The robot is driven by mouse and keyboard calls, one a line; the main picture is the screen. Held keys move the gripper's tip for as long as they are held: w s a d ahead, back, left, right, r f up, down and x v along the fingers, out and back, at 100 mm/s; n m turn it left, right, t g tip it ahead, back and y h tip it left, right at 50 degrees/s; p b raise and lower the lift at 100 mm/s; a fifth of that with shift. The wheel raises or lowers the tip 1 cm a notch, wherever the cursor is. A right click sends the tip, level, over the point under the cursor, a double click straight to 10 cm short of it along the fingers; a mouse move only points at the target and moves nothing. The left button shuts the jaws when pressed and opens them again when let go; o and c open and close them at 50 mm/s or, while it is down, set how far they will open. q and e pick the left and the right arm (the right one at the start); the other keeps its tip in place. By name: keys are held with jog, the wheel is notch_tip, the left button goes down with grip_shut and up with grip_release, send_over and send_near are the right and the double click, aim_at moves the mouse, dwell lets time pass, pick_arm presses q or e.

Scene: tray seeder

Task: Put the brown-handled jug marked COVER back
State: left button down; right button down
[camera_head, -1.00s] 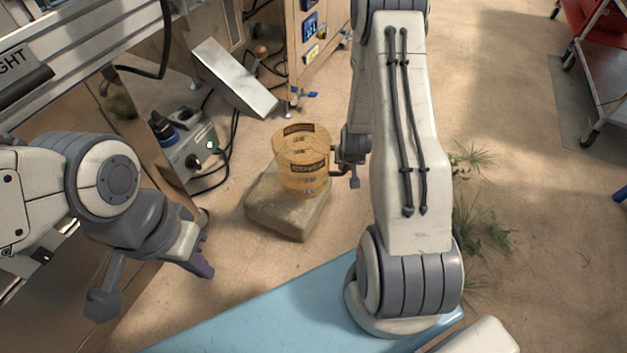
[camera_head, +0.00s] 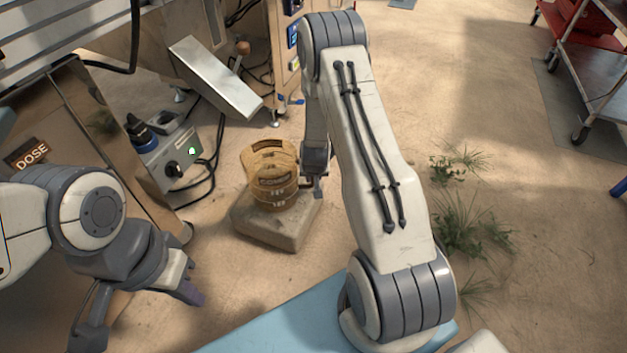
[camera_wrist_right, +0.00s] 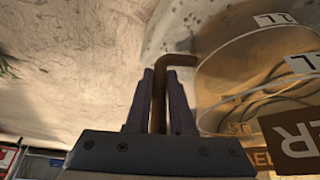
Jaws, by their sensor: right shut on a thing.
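The jug (camera_head: 272,178) is amber and see-through, with brown label plates and white volume marks. In the head view it is upright at a pale stone block (camera_head: 262,232); I cannot tell whether its base touches the block. My right gripper (camera_head: 304,187) is at the jug's right side. In the right wrist view the gripper (camera_wrist_right: 159,95) is shut on the brown handle, and the jug wall (camera_wrist_right: 228,80) shows a label ending in "ER". My left gripper (camera_head: 190,291), with purple fingers, hangs empty at the lower left; its opening is unclear.
A metal machine with a DOSE plate (camera_head: 27,154) stands on the left. A control box (camera_head: 172,160) with cables and a metal chute (camera_head: 215,78) are behind the block. Plants (camera_head: 465,225) grow on the right floor. A red cart (camera_head: 590,60) stands far right.

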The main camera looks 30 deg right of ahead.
jog(key=c, duration=0.8)
grip_release()
jog(key=shift+f, duration=0.1)
